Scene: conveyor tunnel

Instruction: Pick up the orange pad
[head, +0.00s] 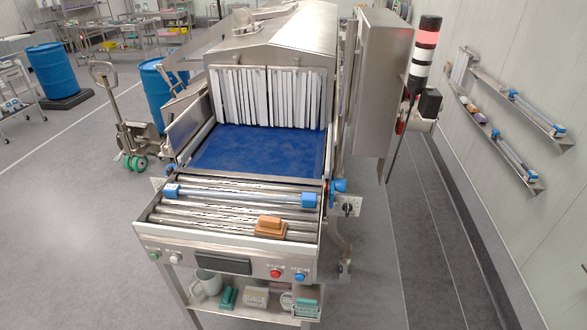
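An orange-brown pad (269,228) with a raised block or handle on top sits on the metal rollers at the front right end of the conveyor, near the right side rail. Nothing covers it. Neither of my grippers is in the head view.
A blue-ended tube (240,194) lies across the rollers behind the pad. The blue belt (258,150) runs to white strip curtains (268,97). A control panel (223,264) fronts the rollers. Below, a shelf (255,311) holds a mug and small boxes.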

